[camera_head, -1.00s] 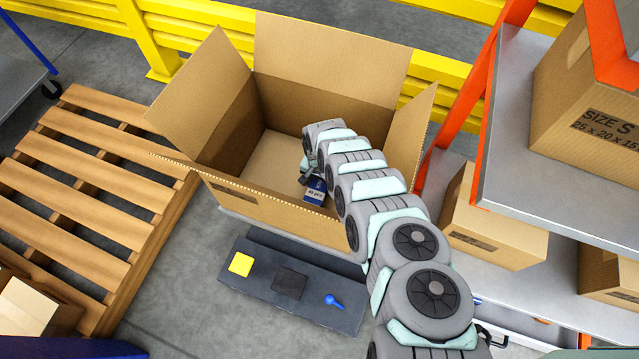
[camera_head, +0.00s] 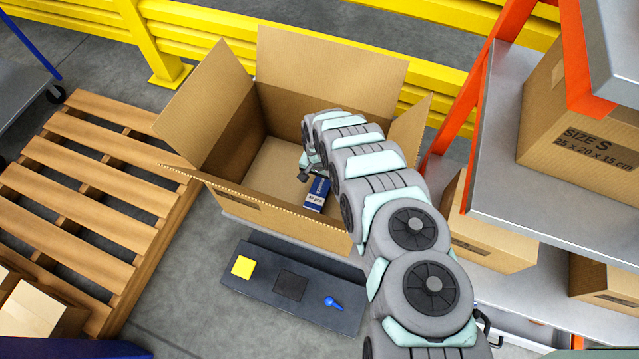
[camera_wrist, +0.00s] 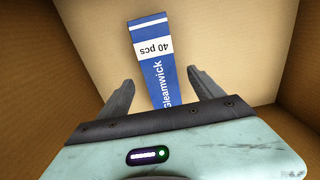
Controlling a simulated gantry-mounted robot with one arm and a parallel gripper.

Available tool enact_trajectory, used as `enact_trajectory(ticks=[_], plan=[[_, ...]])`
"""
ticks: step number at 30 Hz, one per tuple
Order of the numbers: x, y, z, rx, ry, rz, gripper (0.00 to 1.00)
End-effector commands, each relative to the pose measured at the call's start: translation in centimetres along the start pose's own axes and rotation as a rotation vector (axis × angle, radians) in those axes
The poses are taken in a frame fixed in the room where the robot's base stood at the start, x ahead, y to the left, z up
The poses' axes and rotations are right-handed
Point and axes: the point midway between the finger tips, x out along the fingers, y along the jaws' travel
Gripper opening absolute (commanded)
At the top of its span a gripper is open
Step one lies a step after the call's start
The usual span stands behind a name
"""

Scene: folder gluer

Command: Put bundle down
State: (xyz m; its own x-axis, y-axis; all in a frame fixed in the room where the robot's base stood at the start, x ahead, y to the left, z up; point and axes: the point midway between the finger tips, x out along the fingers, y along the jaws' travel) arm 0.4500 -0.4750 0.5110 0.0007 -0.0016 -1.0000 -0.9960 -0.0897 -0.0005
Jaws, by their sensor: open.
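The bundle is a blue and white pack (camera_head: 317,195) marked "40 pcs". It lies inside the open cardboard box (camera_head: 208,127), near the box's front right. In the wrist view the bundle (camera_wrist: 153,58) shows the name "Gleamwick" and rests on the box floor. My gripper (camera_wrist: 160,88) is open, with one finger on each side of the bundle's near end and a gap visible on both sides. In the head view my gripper (camera_head: 305,172) is inside the box, mostly hidden behind my arm. The bundle's near end is hidden by the gripper body.
The box's flaps stand open around it. A dark panel (camera_head: 268,297) with a yellow square, a black square and a blue item lies in front. A wooden pallet (camera_head: 75,215) is at left, a metal shelf (camera_head: 560,215) with boxes at right, and a yellow barrier (camera_head: 215,45) behind.

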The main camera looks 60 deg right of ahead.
Motion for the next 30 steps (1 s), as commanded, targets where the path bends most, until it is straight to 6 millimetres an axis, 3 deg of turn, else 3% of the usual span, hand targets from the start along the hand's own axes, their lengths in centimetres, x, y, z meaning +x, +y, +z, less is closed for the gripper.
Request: enact_trajectory(ticks=[1, 10, 30], plan=[[-1.5, 0.1, -0.1, -0.001, 0.0, 0.003, 0.76], [-5.2, 0.1, -0.1, 0.001, 0.0, 0.001, 0.76], [-5.9, 0.1, 0.0, 0.001, -0.001, 0.001, 0.76]])
